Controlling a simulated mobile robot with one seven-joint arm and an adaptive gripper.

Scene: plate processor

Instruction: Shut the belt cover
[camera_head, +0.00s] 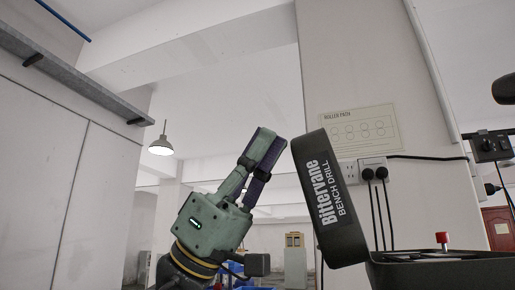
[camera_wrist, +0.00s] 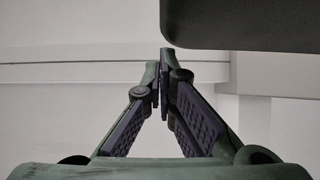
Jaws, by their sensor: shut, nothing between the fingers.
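The belt cover (camera_head: 327,200) is a thick black lid marked "Bittervane BENCH DRILL". It stands raised and nearly upright, leaning a little left, at the left end of the black drill housing (camera_head: 440,270). My gripper (camera_head: 272,142) is green with dark purple finger pads. It is shut and empty, pointing up and right, with its tips just left of the cover's upper edge. Whether they touch it is not clear. In the wrist view my gripper's fingertips (camera_wrist: 163,65) meet, and a dark edge, seemingly the cover (camera_wrist: 245,25), fills the upper right.
A red button (camera_head: 442,238) sits on top of the housing. Behind it are a pillar with a "ROLLER PATH" sign (camera_head: 358,128), a wall socket (camera_head: 372,168) and hanging black cables. A lamp (camera_head: 160,146) hangs at the left. The space above the housing looks clear.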

